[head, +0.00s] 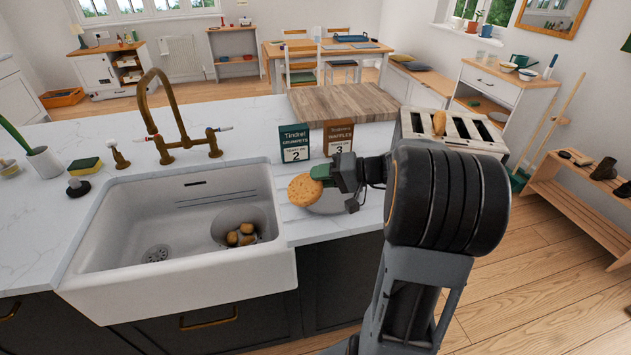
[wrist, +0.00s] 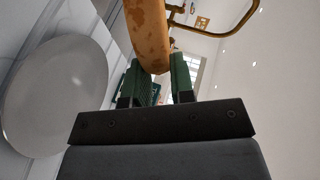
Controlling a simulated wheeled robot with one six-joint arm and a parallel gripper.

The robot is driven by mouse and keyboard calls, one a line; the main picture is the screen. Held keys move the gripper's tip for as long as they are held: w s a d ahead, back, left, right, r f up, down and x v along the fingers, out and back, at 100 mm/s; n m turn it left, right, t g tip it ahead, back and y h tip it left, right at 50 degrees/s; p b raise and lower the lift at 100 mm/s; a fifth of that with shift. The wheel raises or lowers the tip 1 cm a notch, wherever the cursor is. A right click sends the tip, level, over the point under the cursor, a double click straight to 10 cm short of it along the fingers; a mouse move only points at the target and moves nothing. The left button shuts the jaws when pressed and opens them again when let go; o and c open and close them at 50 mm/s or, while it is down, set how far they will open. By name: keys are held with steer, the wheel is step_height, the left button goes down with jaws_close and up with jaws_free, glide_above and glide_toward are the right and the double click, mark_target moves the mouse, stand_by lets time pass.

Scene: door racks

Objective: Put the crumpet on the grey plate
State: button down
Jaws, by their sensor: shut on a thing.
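The crumpet (head: 305,190) is a round, golden-brown disc held in my gripper (head: 326,174). In the wrist view the crumpet (wrist: 148,32) stands edge-on between the green fingertips (wrist: 160,80). The grey plate (head: 330,203) lies on the counter to the right of the sink, partly hidden by the gripper and the crumpet. The plate (wrist: 55,95) shows empty at the left of the wrist view. The crumpet is apart from the plate in that view.
The white sink (head: 180,225) holds a bowl (head: 240,218) with several brown items. A toaster (head: 455,128) with a bread-like piece is at right. The brass tap (head: 165,110) rises behind the sink.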

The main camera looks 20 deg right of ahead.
steer(key=s+r, duration=0.3)
steer(key=s, duration=0.3)
steer(key=shift+s+a+b, duration=0.2)
steer(key=shift+a+b, duration=0.2)
steer(key=shift+a, duration=0.05)
steer(key=shift+f, duration=0.1)
